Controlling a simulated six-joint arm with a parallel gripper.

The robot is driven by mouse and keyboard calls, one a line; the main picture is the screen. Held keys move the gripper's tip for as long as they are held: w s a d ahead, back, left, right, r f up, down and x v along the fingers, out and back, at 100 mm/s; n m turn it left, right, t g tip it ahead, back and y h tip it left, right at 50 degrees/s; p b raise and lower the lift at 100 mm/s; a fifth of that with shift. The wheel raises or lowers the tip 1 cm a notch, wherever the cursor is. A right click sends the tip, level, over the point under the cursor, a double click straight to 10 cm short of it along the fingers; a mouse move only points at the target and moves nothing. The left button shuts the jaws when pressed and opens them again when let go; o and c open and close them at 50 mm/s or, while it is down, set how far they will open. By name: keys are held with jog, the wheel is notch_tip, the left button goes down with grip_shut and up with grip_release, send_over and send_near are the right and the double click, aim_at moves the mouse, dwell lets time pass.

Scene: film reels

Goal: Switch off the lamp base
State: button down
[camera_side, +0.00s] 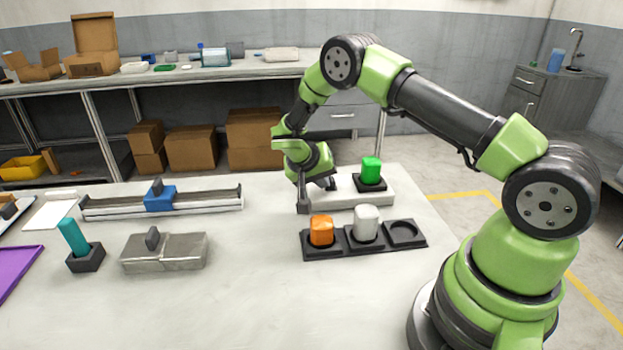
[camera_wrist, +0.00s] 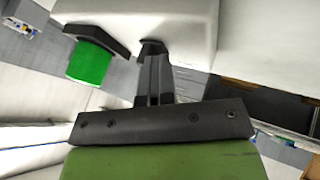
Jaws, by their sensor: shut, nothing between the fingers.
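The lamp base is a long white block (camera_side: 352,200) on the table, with a lit-looking green lamp (camera_side: 371,168) in a black socket at its right end. A small dark part, seemingly its switch (camera_side: 329,183), shows near its left end. My gripper (camera_side: 303,207) points down at the left end of the block, its fingers shut and empty. In the wrist view the white block (camera_wrist: 190,25) and green lamp (camera_wrist: 90,63) are beyond my gripper (camera_wrist: 153,60). Its fingertips overlap the dark part there; I cannot tell whether they touch it.
A black three-well tray (camera_side: 365,247) in front holds an orange block (camera_side: 321,231) and a white block (camera_side: 366,222); its right well is empty. To the left are a rail with a blue slider (camera_side: 160,198), a grey metal box (camera_side: 165,254) and a teal stick (camera_side: 73,236).

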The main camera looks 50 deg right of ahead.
jog(key=shift+s, duration=0.1)
jog(key=w+a, duration=0.3)
jog(key=shift+w+a, duration=0.1)
jog(key=v, duration=0.9)
jog(key=shift+r, duration=0.4)
jog(key=shift+a, duration=0.15)
